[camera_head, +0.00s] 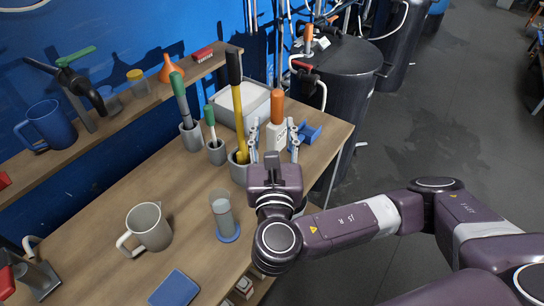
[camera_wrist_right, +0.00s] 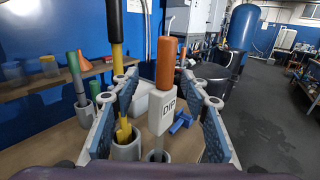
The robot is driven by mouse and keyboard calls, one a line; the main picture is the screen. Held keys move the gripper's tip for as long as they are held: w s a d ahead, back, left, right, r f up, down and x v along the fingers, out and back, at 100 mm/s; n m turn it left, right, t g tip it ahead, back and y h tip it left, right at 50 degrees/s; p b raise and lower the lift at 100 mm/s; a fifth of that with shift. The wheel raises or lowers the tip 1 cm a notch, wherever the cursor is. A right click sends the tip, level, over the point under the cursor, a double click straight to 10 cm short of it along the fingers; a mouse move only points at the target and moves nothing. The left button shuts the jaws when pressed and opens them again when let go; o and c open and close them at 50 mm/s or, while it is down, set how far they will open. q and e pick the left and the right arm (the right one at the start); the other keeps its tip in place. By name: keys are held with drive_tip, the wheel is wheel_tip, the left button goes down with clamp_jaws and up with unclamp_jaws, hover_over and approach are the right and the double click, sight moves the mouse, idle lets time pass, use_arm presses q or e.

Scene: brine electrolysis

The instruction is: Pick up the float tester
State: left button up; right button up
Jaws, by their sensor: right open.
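An upright tool with an orange handle (camera_head: 277,105) and a white block marked "DIP" (camera_wrist_right: 162,112) stands in a grey holder (camera_wrist_right: 156,157). It is the tool in front of my right gripper; the label does not show whether it is the float tester. My right gripper (camera_head: 273,140) is open, and its two fingers show on either side of the white block (camera_head: 276,136). In the right wrist view the gripper (camera_wrist_right: 162,85) has visible gaps to the tool on both sides. My left gripper is not in view.
A yellow tool with a black handle (camera_head: 236,95) stands close left in a grey cup. Two green-handled tools (camera_head: 178,85) stand farther left. A clear cylinder (camera_head: 222,210) and a jug (camera_head: 150,228) stand nearer.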

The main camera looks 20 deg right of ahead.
sight(277, 115)
drive_tip(key=p+x, duration=0.1)
drive_tip(key=x, duration=0.2)
drive_tip(key=d+p+x, duration=0.1)
drive_tip(key=x, duration=0.2)
drive_tip(key=shift+w+f+p, duration=0.1)
drive_tip(key=shift+w+p, duration=0.05)
drive_tip(key=shift+p, duration=0.15)
drive_tip(key=shift+w+d+f, duration=0.1)
drive_tip(key=shift+w+f, duration=0.05)
drive_tip(key=shift+w, duration=0.1)
drive_tip(key=shift+c, duration=0.6)
clamp_jaws()
